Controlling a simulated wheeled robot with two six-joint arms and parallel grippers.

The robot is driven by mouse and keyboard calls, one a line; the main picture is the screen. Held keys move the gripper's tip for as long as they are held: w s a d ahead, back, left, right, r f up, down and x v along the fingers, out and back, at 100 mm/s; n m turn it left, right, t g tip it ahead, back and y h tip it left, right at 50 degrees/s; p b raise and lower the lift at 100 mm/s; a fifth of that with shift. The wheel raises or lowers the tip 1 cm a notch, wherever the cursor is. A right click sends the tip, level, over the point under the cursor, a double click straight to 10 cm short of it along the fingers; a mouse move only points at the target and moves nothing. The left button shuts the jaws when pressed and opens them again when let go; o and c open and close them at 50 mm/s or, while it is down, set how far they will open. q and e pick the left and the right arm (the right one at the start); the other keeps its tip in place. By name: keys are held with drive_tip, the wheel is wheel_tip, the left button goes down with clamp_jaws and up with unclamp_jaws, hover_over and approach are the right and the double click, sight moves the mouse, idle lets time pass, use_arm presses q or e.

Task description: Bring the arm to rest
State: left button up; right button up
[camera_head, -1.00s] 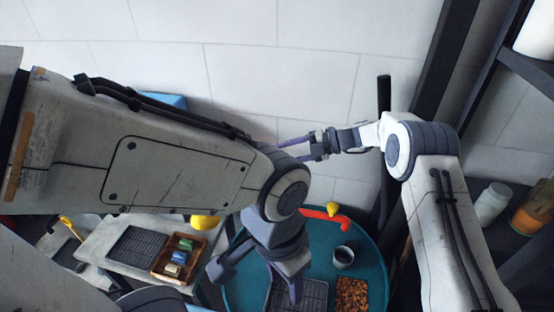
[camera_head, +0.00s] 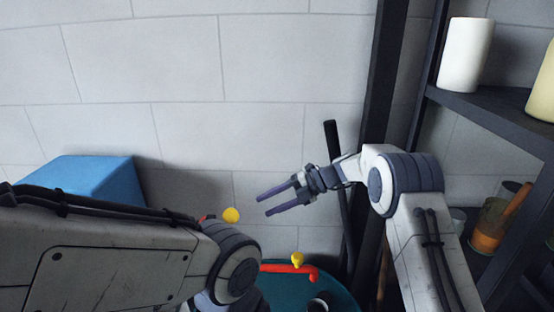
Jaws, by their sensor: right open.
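My right gripper (camera_head: 262,205) is open and empty. Its two purple-grey fingers point left in front of the pale wall, above the round teal table. My right arm comes up from the lower right, with its elbow bent. My left arm reaches in from the left edge to a dark round joint at the lower middle. My left gripper is out of the picture below that joint.
A teal round table (camera_head: 335,292) shows at the bottom, with a red bar (camera_head: 290,268), a yellow object (camera_head: 297,259) and a dark cup (camera_head: 318,304). A blue box (camera_head: 85,178) stands at left. A dark shelf (camera_head: 490,118) with a white cylinder (camera_head: 466,54) stands at right.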

drive_tip(key=s+d+f+n+t+h, duration=0.25)
drive_tip(key=s+d+n+h, duration=0.35)
drive_tip(key=s+d+n, duration=0.9)
drive_tip(key=s+d+f+n+t+h, duration=0.25)
drive_tip(key=s+d+n+h, duration=0.5)
drive_tip(key=n, duration=1.25)
drive_tip(key=s+a+f+n+g+y+b, duration=0.1)
drive_tip(key=s+a+f+n+b, duration=0.3)
drive_tip(key=s+a+b, duration=0.2)
drive_tip(key=s+a+f+n+g+y+b, duration=0.1)
drive_tip(key=s+a+f+n+g+b, duration=0.1)
drive_tip(key=s+a+f+n+b, duration=0.2)
drive_tip(key=s+a+b, duration=0.3)
drive_tip(key=s+b, duration=0.1)
drive_tip(key=s, duration=0.2)
drive_tip(key=shift+s+f+n+g, duration=0.2)
drive_tip(key=shift+s+n+g, duration=0.1)
drive_tip(key=shift+a, duration=0.15)
